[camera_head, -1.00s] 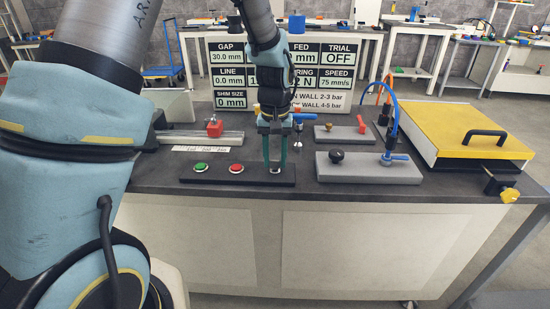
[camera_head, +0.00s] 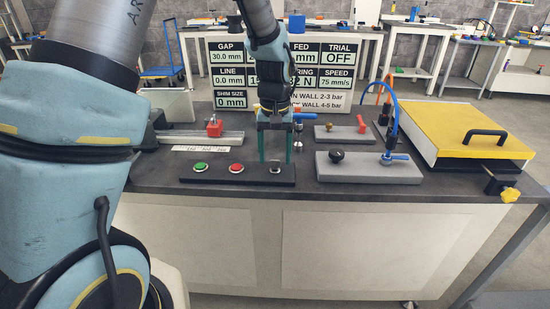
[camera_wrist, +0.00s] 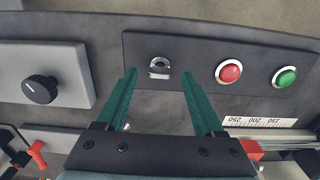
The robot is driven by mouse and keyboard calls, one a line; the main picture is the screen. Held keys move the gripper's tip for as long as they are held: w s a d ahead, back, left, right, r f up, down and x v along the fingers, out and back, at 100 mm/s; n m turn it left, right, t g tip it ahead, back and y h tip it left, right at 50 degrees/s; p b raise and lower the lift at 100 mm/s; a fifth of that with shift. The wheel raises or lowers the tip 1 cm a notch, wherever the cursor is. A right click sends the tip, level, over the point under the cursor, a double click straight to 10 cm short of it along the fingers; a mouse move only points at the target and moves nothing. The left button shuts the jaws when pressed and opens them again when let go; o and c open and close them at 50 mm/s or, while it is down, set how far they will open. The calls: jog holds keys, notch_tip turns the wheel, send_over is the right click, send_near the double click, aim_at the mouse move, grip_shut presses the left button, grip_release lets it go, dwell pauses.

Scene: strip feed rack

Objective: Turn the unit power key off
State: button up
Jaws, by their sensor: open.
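The power key (camera_head: 276,169) is a small silvery key switch at the right end of the black button panel (camera_head: 215,178). In the wrist view the key (camera_wrist: 159,67) shows as a metal piece with its grip lying roughly across the picture. My gripper (camera_head: 276,160) points down over the key, with its two green fingers apart. In the wrist view my gripper (camera_wrist: 159,76) has one finger on each side of the key, with clear gaps, and holds nothing.
A red button (camera_head: 236,168) and a green button (camera_head: 200,167) share the panel. To the right are a grey block with a black knob (camera_head: 337,156) and a yellow-lidded box (camera_head: 470,135). A display board (camera_head: 228,50) stands behind, its TRIAL field reading OFF.

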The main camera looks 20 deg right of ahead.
notch_tip(320, 180, up, 10)
jog(key=b, duration=0.1)
jog(key=shift+f, duration=0.15)
dwell(0.4)
